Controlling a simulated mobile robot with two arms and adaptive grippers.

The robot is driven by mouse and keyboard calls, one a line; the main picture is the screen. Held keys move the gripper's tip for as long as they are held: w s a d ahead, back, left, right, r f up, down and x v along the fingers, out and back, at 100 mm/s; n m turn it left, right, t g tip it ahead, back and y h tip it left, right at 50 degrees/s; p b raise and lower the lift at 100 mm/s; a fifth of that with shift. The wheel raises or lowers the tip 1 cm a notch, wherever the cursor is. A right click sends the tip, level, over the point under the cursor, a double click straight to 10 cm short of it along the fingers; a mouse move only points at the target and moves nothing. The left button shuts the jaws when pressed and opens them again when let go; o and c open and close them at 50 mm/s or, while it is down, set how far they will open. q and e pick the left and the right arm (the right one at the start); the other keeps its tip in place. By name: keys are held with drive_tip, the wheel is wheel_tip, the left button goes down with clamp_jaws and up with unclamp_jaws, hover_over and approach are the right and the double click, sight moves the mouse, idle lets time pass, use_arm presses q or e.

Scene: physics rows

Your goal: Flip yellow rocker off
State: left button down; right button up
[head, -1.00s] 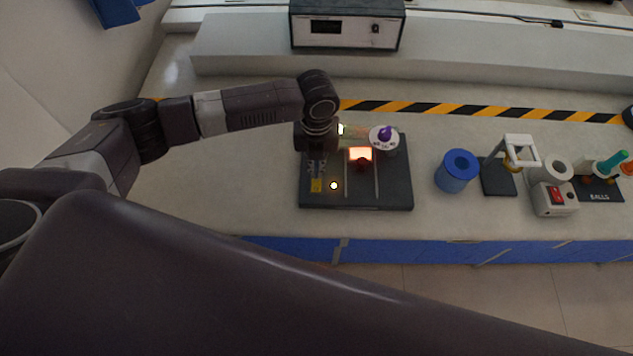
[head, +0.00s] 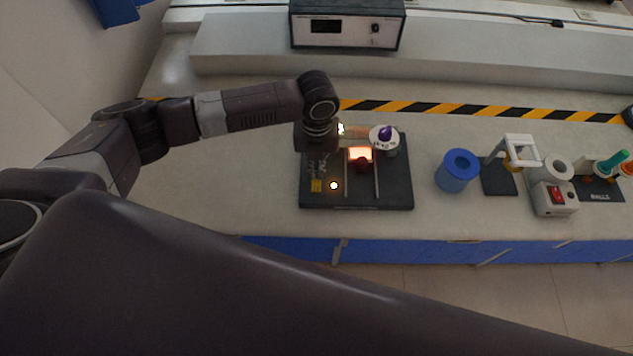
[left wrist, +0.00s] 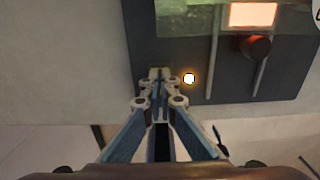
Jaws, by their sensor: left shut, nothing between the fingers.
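The yellow rocker (head: 316,186) is at the front left of a dark panel (head: 395,198) on the bench. A small round lamp (head: 334,185) just right of it glows yellow-white; it also shows in the left wrist view (left wrist: 189,78). My left gripper (head: 316,177) points down over the panel's left part, at the rocker's back edge in the picture. In the left wrist view its fingertips (left wrist: 160,73) are together with nothing between them, and they hide most of the rocker. I cannot tell whether they touch it. My right gripper is not in view.
The panel also carries a glowing orange window (head: 360,153), a dark red knob (head: 362,165) and a purple knob (head: 385,133). A blue cylinder (head: 457,171) and a box with a red switch (head: 555,198) stand to the right. Bench left of the panel is clear.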

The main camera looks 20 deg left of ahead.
use_arm(q)
drive_tip(key=shift+f+b, duration=0.45)
drive_tip(key=shift+f, duration=0.45)
idle(0.3)
wheel_tip(320, 180, up, 7)
drive_tip(key=p, duration=0.7)
drive_tip(key=shift+r, duration=0.1)
idle(0.5)
